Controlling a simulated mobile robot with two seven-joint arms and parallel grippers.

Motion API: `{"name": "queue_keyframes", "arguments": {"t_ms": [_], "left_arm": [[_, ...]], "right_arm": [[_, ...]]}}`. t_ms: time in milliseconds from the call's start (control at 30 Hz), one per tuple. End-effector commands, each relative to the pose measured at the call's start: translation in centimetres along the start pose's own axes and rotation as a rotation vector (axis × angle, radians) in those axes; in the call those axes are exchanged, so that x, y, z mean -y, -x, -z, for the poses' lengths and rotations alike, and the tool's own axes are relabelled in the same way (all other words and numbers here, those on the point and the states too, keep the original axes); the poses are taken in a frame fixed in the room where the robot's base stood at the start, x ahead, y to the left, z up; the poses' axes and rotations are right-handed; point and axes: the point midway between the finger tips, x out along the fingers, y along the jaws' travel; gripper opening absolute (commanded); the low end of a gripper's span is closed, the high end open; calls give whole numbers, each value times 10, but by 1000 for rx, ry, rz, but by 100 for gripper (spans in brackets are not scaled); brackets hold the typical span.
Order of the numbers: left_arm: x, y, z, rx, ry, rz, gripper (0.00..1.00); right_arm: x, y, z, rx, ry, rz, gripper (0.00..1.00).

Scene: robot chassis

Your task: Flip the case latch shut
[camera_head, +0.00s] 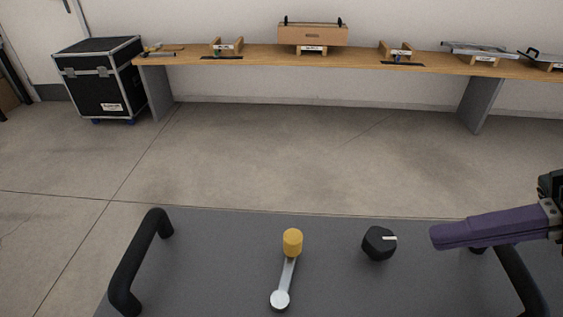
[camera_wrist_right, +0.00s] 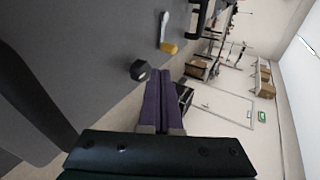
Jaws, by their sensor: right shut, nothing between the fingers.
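A black case (camera_head: 101,80) with pale metal edges stands on the floor at the back left in the head view. Small light metal latches (camera_head: 103,71) show on its front below the lid; whether they are open or shut is too small to tell. My right gripper (camera_head: 436,237) has purple fingers, pressed together and empty. It reaches in from the right above the grey panel, far from the case. Its shut fingers also show in the wrist view (camera_wrist_right: 160,76). My left gripper is not in view.
The near grey panel (camera_head: 215,270) carries a crank with a yellow knob (camera_head: 292,242), a black dial (camera_head: 379,243) just left of my right gripper, and black handles (camera_head: 140,260) at both sides. A wooden bench (camera_head: 360,58) with several fixtures stands along the wall. Floor between is clear.

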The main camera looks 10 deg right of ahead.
Motion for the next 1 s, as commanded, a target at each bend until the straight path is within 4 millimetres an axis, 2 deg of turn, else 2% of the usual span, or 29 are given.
{"name": "queue_keyframes", "arguments": {"t_ms": [33, 400, 567, 667, 1000], "left_arm": [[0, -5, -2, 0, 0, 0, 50], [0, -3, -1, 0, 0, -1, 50], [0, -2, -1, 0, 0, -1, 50], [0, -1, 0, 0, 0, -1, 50], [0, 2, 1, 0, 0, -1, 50]], "right_arm": [[-3, -1, 2, -6, -6, 9, 0], [0, 1, 4, -9, -11, 17, 0], [0, -8, 4, -9, -11, 20, 0], [1, -23, 4, -8, -11, 21, 0], [2, -96, 4, -7, -12, 21, 0]]}}
